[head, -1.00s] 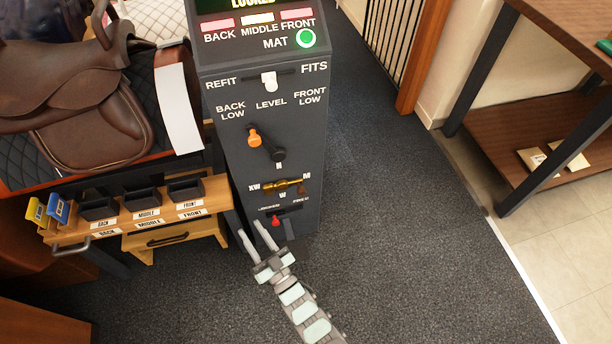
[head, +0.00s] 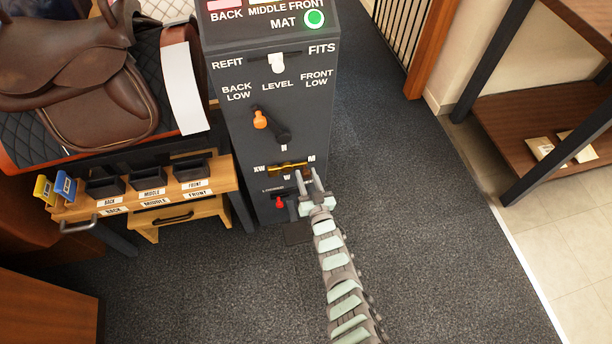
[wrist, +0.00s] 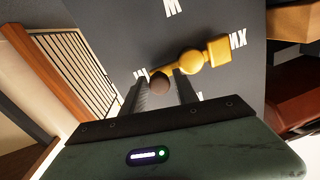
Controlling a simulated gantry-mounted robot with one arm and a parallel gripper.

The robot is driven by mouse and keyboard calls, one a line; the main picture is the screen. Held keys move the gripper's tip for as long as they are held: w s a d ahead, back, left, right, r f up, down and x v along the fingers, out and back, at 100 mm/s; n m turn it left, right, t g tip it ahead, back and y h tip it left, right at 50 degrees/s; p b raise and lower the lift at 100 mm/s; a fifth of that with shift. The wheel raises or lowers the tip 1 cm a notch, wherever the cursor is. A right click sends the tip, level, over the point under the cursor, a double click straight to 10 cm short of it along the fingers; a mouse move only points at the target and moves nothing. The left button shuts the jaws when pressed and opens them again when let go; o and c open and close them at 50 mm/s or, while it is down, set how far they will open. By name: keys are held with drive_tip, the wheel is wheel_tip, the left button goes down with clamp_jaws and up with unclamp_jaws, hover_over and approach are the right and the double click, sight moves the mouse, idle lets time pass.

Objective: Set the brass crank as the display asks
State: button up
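The brass crank (head: 287,168) is on the front of the dark post, lying roughly level between the XW mark at left and the M mark at right. In the wrist view its brass body (wrist: 192,61) and dark round knob (wrist: 160,83) show; the knob is on the M side. My gripper (head: 307,177) is at the knob end of the crank. Its fingers are apart (wrist: 161,88), one on each side of the knob; I cannot tell whether they touch it. The display is out of view above.
An orange-tipped lever (head: 260,120), a white slider (head: 277,63) and a red-tipped switch (head: 279,202) are on the same post (head: 325,130). A saddle (head: 80,70) and a wooden bench (head: 235,185) with bins stand at left. Open carpet lies at right.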

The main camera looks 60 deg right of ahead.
drive_tip(key=shift+w+d, duration=0.35)
drive_tip(key=shift+d, duration=0.15)
drive_tip(key=shift+c, duration=0.3)
clamp_jaws()
idle(1.0)
